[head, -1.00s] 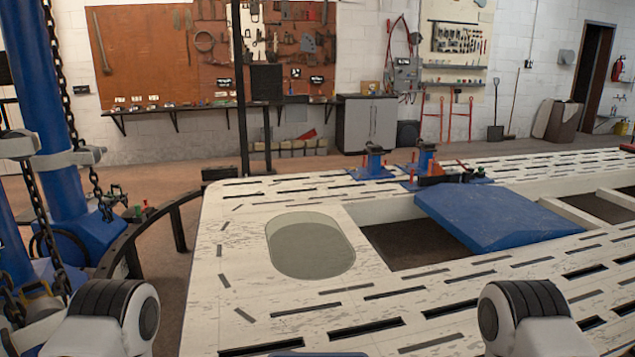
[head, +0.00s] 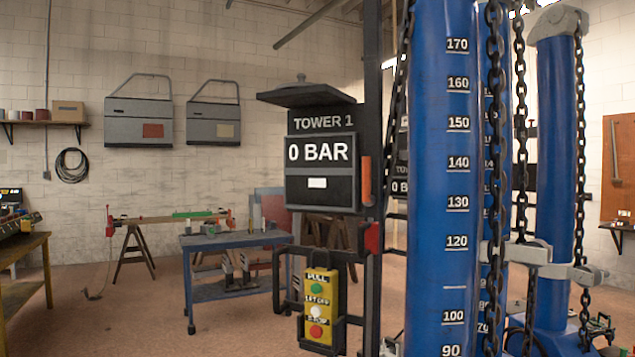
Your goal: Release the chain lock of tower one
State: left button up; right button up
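Tower one, a blue column (head: 440,200) with a white number scale, stands right of centre in the head view. Dark chains (head: 520,130) hang along its right side. A grey block (head: 530,252) sits at a chain beside the column; I cannot tell whether it is the chain lock or whether it is locked. A dark panel (head: 321,172) left of the column reads "TOWER 1" and "0 BAR". An orange handle (head: 366,181) and a red part (head: 372,238) are on the post beside it. Neither gripper is in view.
A yellow pendant (head: 319,305) with green, white and red buttons hangs below the panel. More blue columns (head: 556,170) stand behind to the right. A blue worktable (head: 225,240) and a sawhorse (head: 133,250) are further back. Open floor (head: 150,315) lies at the left.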

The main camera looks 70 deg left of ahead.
aim_at(368, 200)
jog(key=u, duration=1.9)
